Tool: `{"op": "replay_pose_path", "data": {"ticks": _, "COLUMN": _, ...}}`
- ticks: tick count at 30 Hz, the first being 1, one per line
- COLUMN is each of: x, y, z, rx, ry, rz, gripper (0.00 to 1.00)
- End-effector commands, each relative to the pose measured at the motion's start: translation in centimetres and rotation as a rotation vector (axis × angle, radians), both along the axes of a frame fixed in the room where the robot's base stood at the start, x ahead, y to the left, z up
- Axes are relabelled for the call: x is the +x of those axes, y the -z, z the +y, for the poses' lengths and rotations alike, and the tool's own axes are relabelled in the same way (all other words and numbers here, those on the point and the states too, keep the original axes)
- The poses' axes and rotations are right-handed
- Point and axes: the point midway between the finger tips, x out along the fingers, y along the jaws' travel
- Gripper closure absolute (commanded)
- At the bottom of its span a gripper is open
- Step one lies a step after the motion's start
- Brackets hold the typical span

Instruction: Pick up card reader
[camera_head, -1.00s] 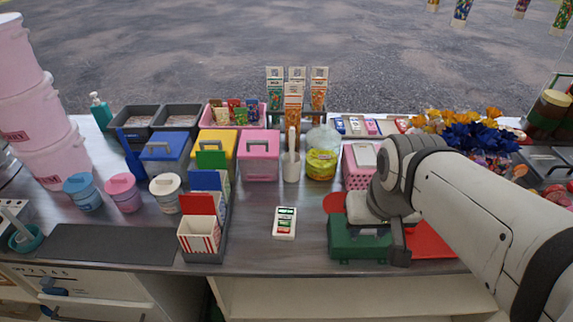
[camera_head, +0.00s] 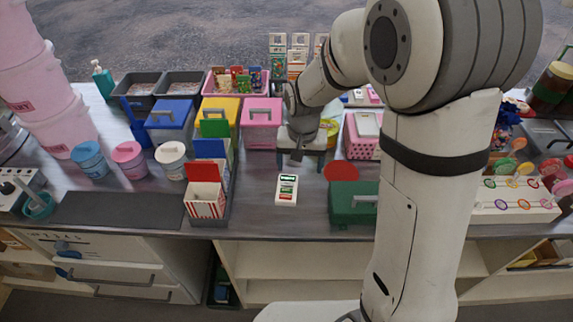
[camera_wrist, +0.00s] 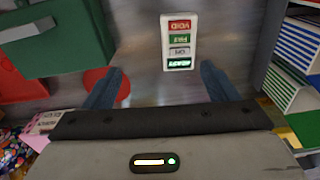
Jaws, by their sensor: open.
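The card reader (camera_head: 287,190) is a small white slab with red, green and grey labelled keys. It lies flat on the counter, left of the green box, in the head view. In the wrist view the card reader (camera_wrist: 179,42) shows whole at the upper middle, ahead of the fingers and apart from them. My gripper (camera_head: 297,155) is above the counter just behind the reader, pointing down. In the wrist view my gripper (camera_wrist: 162,82) has its two blue-grey fingers spread wide with nothing between them.
A green box (camera_head: 352,203) stands right of the reader, with a red disc (camera_head: 340,171) behind it. A rack with a striped popcorn carton (camera_head: 205,201) stands to the left. A pink lidded box (camera_head: 261,120) is behind. Bare counter surrounds the reader.

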Motion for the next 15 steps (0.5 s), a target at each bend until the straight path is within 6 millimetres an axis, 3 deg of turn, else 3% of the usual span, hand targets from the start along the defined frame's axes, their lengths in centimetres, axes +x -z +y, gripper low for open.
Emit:
{"op": "replay_pose_path", "data": {"ticks": 3, "x": 1.1, "y": 2.4, "z": 1.7, "rx": -0.007, "ry": 0.009, "rz": 0.028, "gripper": 0.20}}
{"op": "replay_pose_path", "data": {"ticks": 6, "x": 1.6, "y": 3.6, "z": 2.5, "rx": -0.010, "ry": 0.015, "rz": 0.037, "gripper": 0.20}}
{"op": "replay_pose_path", "data": {"ticks": 15, "x": 1.9, "y": 6.6, "z": 2.9, "rx": -0.011, "ry": 0.020, "rz": 0.045, "gripper": 0.20}}
